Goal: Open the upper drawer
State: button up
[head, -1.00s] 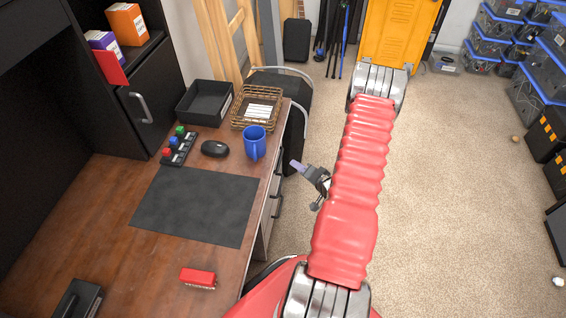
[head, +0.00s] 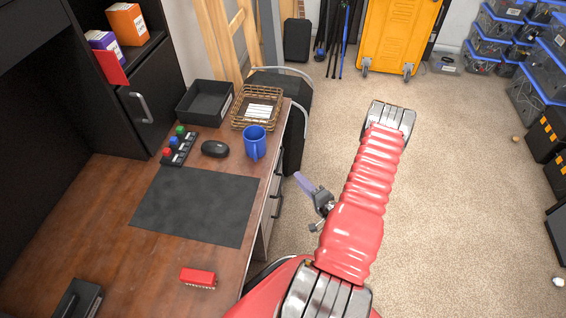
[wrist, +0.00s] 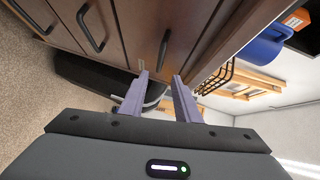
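The brown desk drawers, which look shut, fill the upper left of the wrist view. The upper drawer (wrist: 140,12) is the one nearest the desk top, with a dark bar handle (wrist: 163,50). My gripper (wrist: 160,78) is open and empty, its two purple fingers apart and pointing toward that handle. The handle shows just beyond the fingertips, about between them; I cannot tell the exact gap. In the head view my gripper (head: 302,180) is right of the desk's drawer front (head: 268,205), with floor showing between.
Lower drawer handles (wrist: 90,27) stick out beside the upper one. A blue mug (head: 255,142) and a wire basket (head: 257,108) stand near the desk's edge. A black bin-like object (head: 293,125) stands past the desk's far end.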

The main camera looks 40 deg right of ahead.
jog(key=w+d+f, duration=0.2)
jog(key=w, duration=1.1)
jog(key=shift+w, duration=0.15)
grip_shut()
dwell(0.3)
